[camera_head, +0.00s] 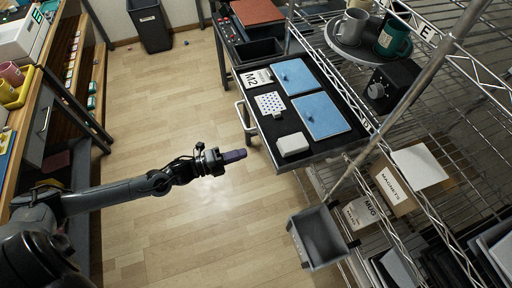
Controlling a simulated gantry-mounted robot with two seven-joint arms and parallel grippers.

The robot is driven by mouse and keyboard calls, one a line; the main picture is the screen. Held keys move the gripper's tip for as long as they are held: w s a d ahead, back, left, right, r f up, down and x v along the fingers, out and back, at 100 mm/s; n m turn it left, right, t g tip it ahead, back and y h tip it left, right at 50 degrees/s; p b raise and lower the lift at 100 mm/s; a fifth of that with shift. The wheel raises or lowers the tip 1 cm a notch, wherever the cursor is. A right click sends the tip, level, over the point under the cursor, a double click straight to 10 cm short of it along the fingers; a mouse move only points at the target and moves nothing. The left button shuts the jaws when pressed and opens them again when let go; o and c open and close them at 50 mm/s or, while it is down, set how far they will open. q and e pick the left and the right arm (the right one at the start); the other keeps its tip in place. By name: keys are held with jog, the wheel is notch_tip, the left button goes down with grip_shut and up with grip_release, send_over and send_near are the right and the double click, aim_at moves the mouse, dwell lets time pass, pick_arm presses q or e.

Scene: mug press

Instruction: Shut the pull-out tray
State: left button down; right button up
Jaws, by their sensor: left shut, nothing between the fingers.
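The pull-out tray (325,151) is a dark flat tray with a light handle (243,116) on its left side. It sticks out to the left from the wire shelving. On it lie two blue mats, a dotted white piece, a white block (292,144) and a card. My left gripper (241,155) is shut and empty, over the floor just left of the tray's near left corner. It looks apart from the tray, though the depth between them is hard to judge. My right gripper is not in view.
A grey bin (318,238) hangs below the tray at the shelving. A cardboard box (394,186) sits on a lower shelf. Above the tray's right side stand grey and green mugs and a black machine (392,86).

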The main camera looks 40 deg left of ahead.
aim_at(265, 147)
pick_arm(q)
jog(key=p+x, duration=0.1)
jog(key=x, duration=0.3)
jog(key=shift+w+d+r, duration=0.1)
jog(key=shift+w+d, duration=0.1)
jog(key=shift+w, duration=0.15)
jog(key=shift+w+d, duration=0.4)
jog(key=shift+w, duration=0.1)
jog(key=shift+w+d, duration=0.1)
